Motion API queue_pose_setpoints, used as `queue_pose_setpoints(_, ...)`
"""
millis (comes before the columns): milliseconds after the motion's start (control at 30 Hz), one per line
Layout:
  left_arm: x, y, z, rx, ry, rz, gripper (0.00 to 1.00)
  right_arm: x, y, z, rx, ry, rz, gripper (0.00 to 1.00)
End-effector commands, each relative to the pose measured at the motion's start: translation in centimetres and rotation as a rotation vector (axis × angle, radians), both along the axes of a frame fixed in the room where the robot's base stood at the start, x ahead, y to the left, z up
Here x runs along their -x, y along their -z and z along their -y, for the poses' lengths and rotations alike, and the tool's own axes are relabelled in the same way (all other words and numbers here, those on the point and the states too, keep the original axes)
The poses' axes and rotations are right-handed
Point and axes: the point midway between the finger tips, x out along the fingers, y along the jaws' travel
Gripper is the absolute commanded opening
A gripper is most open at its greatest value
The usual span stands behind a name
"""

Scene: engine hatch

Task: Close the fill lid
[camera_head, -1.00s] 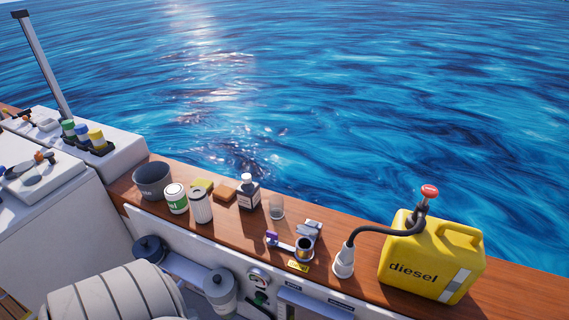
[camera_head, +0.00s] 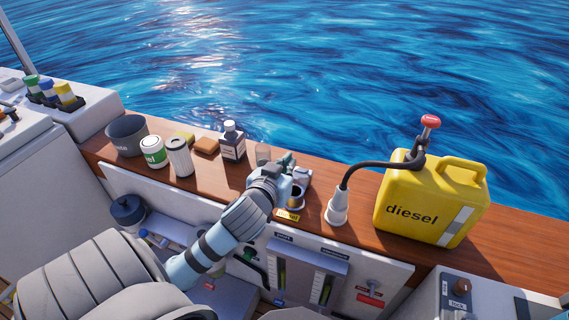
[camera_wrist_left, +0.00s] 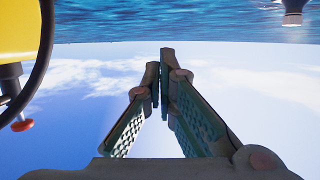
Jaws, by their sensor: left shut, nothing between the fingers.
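The fill opening (camera_head: 296,198) is a dark round hole in a metal neck on the wooden ledge. A yellow label (camera_head: 288,215) lies in front of it. My left gripper (camera_head: 286,160) reaches over the ledge just left of and beyond the opening. Its fingers are shut and empty, as the left wrist view (camera_wrist_left: 164,60) also shows. The gripper and wrist cover the spot left of the opening, so the fill lid is hidden in the head view. I cannot tell whether the gripper touches it. My right gripper is out of view.
A yellow diesel can (camera_head: 425,205) with a hose and a white funnel (camera_head: 337,207) stands to the right. A dark bottle (camera_head: 232,142), a filter (camera_head: 179,156), a green-white can (camera_head: 153,151) and a grey bucket (camera_head: 127,135) stand to the left. Water lies beyond the ledge.

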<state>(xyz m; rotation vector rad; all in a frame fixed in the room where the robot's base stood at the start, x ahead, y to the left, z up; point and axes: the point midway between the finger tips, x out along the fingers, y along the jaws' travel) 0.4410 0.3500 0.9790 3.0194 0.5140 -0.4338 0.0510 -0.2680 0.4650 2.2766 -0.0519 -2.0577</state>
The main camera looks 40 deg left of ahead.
Motion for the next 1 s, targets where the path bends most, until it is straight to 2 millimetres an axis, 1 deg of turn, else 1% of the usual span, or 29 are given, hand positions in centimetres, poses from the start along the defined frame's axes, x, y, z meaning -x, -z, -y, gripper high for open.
queue_pose_setpoints(33, -1.0, 0.4, -0.4, 0.0, -0.001, 0.001, 0.0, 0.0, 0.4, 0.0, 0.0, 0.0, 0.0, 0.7)
queue_pose_setpoints(100, -2.4, 0.9, -0.8, 0.002, -0.002, 0.001, 0.0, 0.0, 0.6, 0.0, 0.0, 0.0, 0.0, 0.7)
queue_pose_setpoints(267, -5.5, 1.9, -1.9, 0.002, -0.001, 0.001, 0.0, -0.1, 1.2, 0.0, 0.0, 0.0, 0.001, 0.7)
queue_pose_setpoints(300, -4.7, 2.9, -1.6, 0.002, 0.002, -0.005, 0.0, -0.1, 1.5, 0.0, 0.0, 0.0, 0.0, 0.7)
queue_pose_setpoints(333, -4.4, 3.3, -1.5, 0.002, 0.002, -0.005, 0.0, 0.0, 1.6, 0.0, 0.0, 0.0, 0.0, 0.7)
queue_pose_setpoints(500, -3.2, 4.7, -1.1, 0.001, 0.001, -0.003, 0.0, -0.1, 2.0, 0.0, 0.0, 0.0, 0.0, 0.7)
queue_pose_setpoints(900, -3.0, 5.0, -0.9, 0.0, 0.003, -0.001, 0.0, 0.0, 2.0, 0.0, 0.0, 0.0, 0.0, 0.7)
queue_pose_setpoints(1000, -3.0, 5.2, -0.7, 0.0, 0.006, 0.005, 0.0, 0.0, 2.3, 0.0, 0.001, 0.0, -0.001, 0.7)
